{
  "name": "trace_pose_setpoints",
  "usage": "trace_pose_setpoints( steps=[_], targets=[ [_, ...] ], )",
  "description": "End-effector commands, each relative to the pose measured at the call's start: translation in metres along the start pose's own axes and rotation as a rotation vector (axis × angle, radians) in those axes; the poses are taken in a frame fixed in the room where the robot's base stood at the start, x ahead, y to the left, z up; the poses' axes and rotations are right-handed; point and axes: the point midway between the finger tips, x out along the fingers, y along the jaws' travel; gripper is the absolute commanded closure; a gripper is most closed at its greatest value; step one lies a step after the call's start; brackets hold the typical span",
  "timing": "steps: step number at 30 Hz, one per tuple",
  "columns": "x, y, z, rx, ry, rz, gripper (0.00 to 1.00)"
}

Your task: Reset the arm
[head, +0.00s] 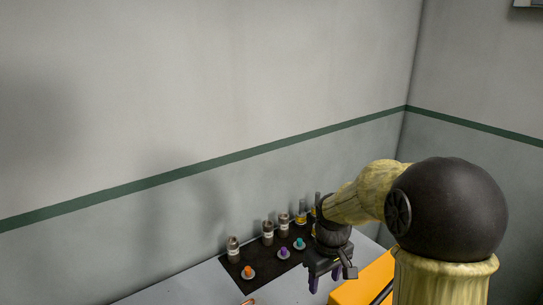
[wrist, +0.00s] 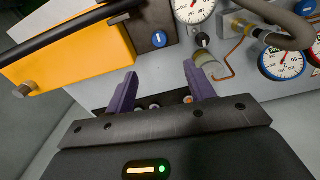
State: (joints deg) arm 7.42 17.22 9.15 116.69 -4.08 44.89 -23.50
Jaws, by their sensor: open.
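My gripper (head: 327,282) hangs at the lower right of the head view, over the front part of the grey bench (head: 190,290). Its two purple fingers also show in the wrist view (wrist: 160,70). They are spread apart with nothing between them. My arm reaches in from the right and hides part of the bench and of the row of bottles.
A black mat (head: 235,277) holds grey bottles (head: 233,248), an orange-topped piece (head: 248,272), a purple one (head: 284,253) and a teal one (head: 300,243). An orange box (head: 362,284) stands right of my gripper. The wrist view shows gauges (wrist: 283,63), a blue knob (wrist: 159,39) and a hose.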

Motion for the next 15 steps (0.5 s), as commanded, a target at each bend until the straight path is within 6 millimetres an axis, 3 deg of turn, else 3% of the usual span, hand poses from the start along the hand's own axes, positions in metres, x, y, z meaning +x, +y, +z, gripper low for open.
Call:
trace_pose_setpoints(
  steps=[15],
  targets=[
    [0.013, -0.052, 0.098, 0.441, 0.184, 0.048, 0.46]
  ],
)
